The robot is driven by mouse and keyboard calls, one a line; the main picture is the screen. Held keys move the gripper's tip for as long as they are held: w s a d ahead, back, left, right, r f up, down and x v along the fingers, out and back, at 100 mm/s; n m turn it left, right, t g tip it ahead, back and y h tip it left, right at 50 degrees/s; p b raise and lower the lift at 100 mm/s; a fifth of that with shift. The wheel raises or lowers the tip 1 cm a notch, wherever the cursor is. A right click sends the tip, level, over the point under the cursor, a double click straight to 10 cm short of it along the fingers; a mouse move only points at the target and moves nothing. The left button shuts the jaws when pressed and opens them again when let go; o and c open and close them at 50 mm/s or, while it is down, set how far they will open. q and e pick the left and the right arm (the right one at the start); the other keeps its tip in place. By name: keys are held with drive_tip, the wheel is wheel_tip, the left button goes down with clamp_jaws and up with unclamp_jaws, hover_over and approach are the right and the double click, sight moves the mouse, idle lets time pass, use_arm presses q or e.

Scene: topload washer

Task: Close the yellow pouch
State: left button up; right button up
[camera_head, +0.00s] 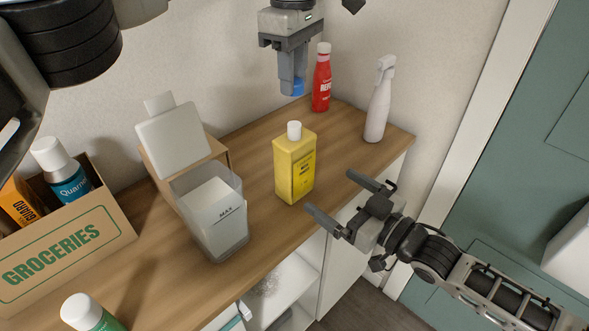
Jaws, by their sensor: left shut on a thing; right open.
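The yellow pouch (296,170) stands upright on the wooden counter. A white neck or cap (294,131) sits on its top; I cannot tell which. My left gripper (293,85) is above and behind the pouch, pointing down, shut on a small blue cap-like piece (298,87). The fingers partly hide this piece, and it is apart from the pouch. My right gripper (330,191) is open and empty at the counter's front edge, to the right of the pouch. Its fingers point toward the pouch without visibly touching it.
A groceries box (65,255) is further left. A red bottle (321,85) and white spray bottle (378,105) stand behind right. A green bottle (90,315) is front left.

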sight(304, 172)
drive_tip(key=x, duration=1)
drive_tip(key=shift+w+a, duration=0.25)
drive_tip(key=shift+a, duration=0.05)
drive_tip(key=c, duration=1.4)
use_arm(q)
drive_tip(key=shift+f, duration=2.5)
